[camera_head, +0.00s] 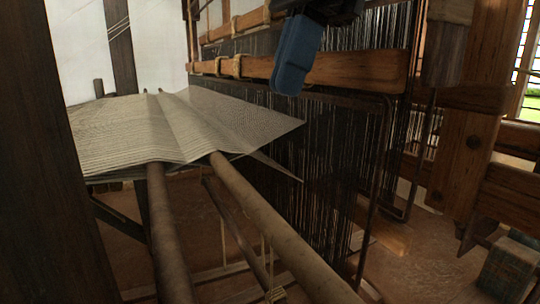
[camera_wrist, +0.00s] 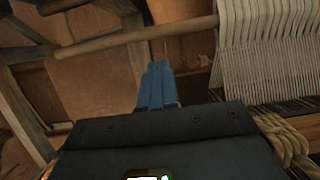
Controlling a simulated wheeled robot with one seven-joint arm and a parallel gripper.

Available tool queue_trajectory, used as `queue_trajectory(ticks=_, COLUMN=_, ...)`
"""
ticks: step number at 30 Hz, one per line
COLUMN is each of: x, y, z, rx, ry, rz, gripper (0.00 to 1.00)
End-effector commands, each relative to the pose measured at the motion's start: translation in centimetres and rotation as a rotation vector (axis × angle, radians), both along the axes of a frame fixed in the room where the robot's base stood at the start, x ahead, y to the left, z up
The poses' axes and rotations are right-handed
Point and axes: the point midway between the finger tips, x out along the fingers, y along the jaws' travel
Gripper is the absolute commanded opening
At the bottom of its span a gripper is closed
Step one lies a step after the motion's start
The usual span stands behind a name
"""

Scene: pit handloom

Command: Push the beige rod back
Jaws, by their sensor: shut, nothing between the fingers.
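The beige rod (camera_head: 275,222) runs from under the pale cloth (camera_head: 135,130) to the lower right in the head view. A browner rod (camera_head: 168,235) lies to its left. A pale rod (camera_wrist: 140,36), which seems to be the beige one, crosses the upper part of the wrist view into the pale threads (camera_wrist: 265,50). My gripper (camera_head: 285,90) has blue fingers, shut and empty. It hangs in front of the upper wooden bar, above the beige rod and apart from it. In the wrist view my gripper (camera_wrist: 157,66) points toward the pale rod, with a gap between.
A wooden bar (camera_head: 350,72) with dark hanging threads (camera_head: 325,150) stands behind and below my gripper. A thick dark post (camera_head: 45,190) fills the left edge. Wooden frame beams (camera_head: 470,140) stand at the right. Open space over the brown floor (camera_head: 210,225) lies between the rods.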

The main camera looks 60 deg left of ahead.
Motion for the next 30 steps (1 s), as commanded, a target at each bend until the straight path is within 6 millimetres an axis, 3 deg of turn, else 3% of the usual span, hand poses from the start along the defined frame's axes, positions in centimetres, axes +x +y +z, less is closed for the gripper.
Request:
queue_trajectory(ticks=5, x=0.3, y=-0.1, z=-0.6, rx=-0.021, ry=-0.042, rz=0.006, gripper=0.0)
queue_trajectory(ticks=21, x=-2.2, y=0.1, z=-8.4, rx=-0.018, ry=-0.038, rz=0.006, gripper=0.0)
queue_trajectory(ticks=30, x=-2.6, y=0.1, z=-9.4, rx=-0.017, ry=-0.037, rz=0.005, gripper=0.0)
